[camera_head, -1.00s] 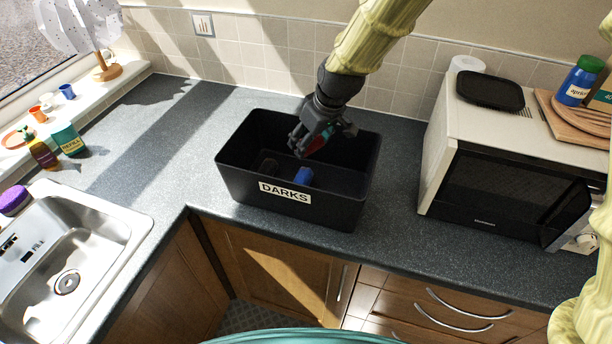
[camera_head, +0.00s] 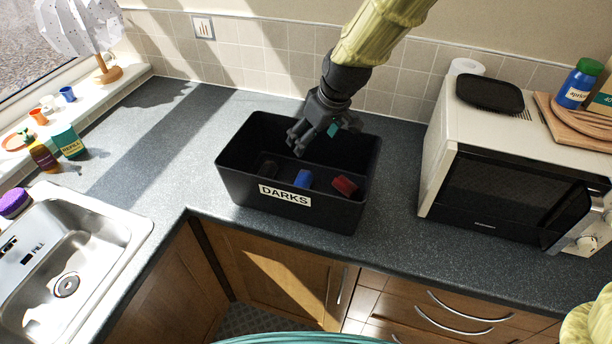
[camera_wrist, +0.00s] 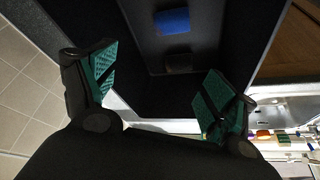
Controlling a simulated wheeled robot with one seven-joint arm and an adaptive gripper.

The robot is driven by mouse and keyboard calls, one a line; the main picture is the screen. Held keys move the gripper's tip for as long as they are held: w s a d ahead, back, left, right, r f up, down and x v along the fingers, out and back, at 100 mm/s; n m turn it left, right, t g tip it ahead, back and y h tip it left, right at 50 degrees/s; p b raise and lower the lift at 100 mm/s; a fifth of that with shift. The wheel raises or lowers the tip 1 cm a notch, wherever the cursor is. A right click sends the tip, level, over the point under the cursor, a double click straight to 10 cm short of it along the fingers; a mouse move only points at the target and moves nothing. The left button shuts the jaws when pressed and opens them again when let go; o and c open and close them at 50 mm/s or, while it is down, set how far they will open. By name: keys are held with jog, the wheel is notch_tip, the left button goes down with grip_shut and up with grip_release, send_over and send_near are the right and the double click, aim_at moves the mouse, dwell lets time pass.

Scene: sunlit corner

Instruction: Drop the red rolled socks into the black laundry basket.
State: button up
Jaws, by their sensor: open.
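The black laundry basket (camera_head: 230,183) with a white "DARKS" label stands on the counter in the head view. The red rolled socks (camera_head: 345,186) lie inside it, towards the right end. A blue rolled item (camera_head: 303,179) and a dark one (camera_head: 268,168) lie in it to their left. My gripper (camera_head: 311,143) is open and empty, just over the basket's opening near its back side. In the wrist view my gripper's green-padded fingers (camera_wrist: 163,88) are spread apart, with the blue item (camera_wrist: 172,21) and the dark one (camera_wrist: 179,62) beyond. The red socks are not visible there.
A microwave (camera_head: 505,185) stands to the right of the basket, with a black tray (camera_head: 490,93) on top. A sink (camera_head: 75,250) is at the lower left. The tiled wall (camera_head: 270,65) is close behind. Counter to the basket's left is clear.

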jog(key=v, duration=0.9)
jog(key=shift+r, duration=0.1)
